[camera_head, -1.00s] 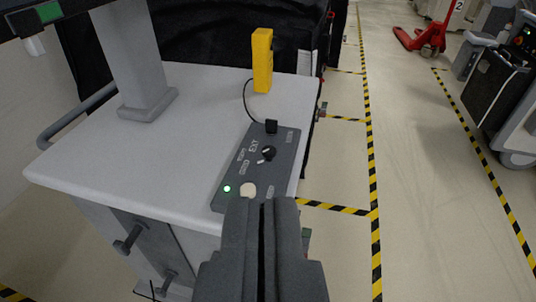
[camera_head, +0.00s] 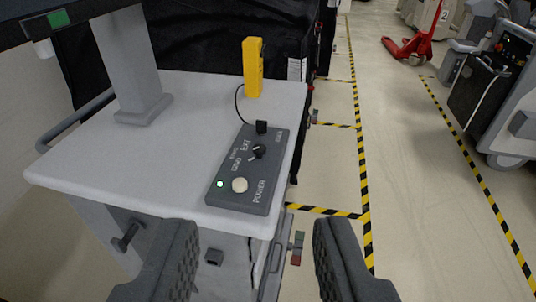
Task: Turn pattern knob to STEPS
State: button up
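A dark grey control panel (camera_head: 235,197) lies on the white cart top (camera_head: 190,100) near its right edge. On it a small black knob (camera_head: 259,151) with a light pointer mark sits near labels; "EXT" is readable, the others are too small to read surely. A cream round button (camera_head: 240,185) marked POWER and a lit green lamp (camera_head: 220,184) are at the panel's near end. My gripper (camera_head: 250,260) is open and empty, its two fingers wide apart in front of the cart's near edge, short of the panel. It touches neither the panel nor the knob.
A yellow upright device (camera_head: 252,68) is cabled to a black plug (camera_head: 262,127) behind the knob. A grey column (camera_head: 130,65) stands on the cart's left. A red pallet jack (camera_head: 412,45) is far right. Open floor with striped tape lies right of the cart.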

aim_at(259, 150)
jog(key=k, duration=0.35)
jog(key=z, duration=0.2)
jog(key=i, duration=1.2)
jog(key=z, duration=0.2)
